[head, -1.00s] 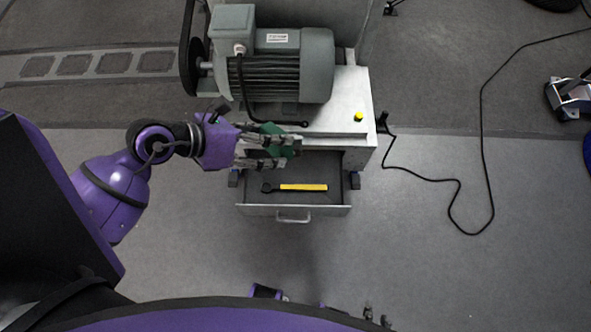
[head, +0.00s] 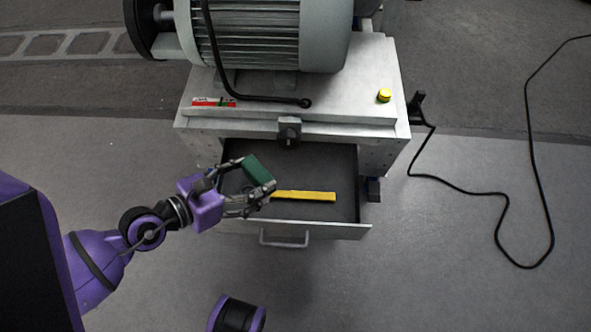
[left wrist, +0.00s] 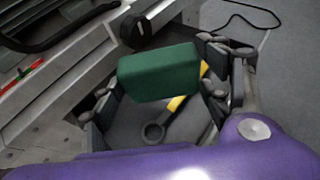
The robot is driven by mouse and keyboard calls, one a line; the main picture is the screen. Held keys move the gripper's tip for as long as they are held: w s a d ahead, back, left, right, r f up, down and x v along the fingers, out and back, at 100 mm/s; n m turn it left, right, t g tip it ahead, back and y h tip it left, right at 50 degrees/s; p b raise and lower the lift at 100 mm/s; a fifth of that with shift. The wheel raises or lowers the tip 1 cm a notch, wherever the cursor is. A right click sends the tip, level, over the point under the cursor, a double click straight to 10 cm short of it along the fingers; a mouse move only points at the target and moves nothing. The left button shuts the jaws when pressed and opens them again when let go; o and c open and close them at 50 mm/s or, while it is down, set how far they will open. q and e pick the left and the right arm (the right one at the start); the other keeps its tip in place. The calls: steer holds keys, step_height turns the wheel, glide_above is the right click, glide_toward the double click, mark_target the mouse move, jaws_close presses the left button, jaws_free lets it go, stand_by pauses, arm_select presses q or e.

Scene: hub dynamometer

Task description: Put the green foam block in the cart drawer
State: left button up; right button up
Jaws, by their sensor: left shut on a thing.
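The green foam block (head: 258,169) is held between the fingers of my left gripper (head: 250,186), which is shut on it. The block is above the left part of the open cart drawer (head: 345,231) in the head view. In the left wrist view the block (left wrist: 158,72) sits tilted between the fingers, with the dark drawer floor below it. My right gripper is not in view.
A yellow-handled tool (head: 308,196) lies in the drawer, its ring end partly below the block. The cart top (head: 340,105) carries a grey motor (head: 265,35) and a yellow button (head: 384,95). A black cable (head: 470,188) lies on the floor at right.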

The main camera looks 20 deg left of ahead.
arm_select(q)
step_height(320, 180, down, 3)
steer(key=b, duration=0.5)
glide_above(294, 171)
steer(key=s+a, duration=0.2)
steer(key=s, duration=0.2)
step_height(294, 171, down, 6)
steer(key=shift+a+r, duration=0.1)
steer(key=shift+r, duration=0.15)
steer(key=shift+x, duration=0.85)
steer(key=b+x, duration=0.1)
steer(key=x, duration=0.1)
steer(key=b+x, duration=0.1)
steer(key=x, duration=0.1)
steer(key=shift+s+a+f, duration=0.15)
steer(key=shift+a+f, duration=0.05)
steer(key=shift+f, duration=0.2)
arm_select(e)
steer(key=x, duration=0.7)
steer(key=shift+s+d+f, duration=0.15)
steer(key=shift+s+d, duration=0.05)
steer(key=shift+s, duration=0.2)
arm_select(q)
steer(key=shift+r, duration=0.1)
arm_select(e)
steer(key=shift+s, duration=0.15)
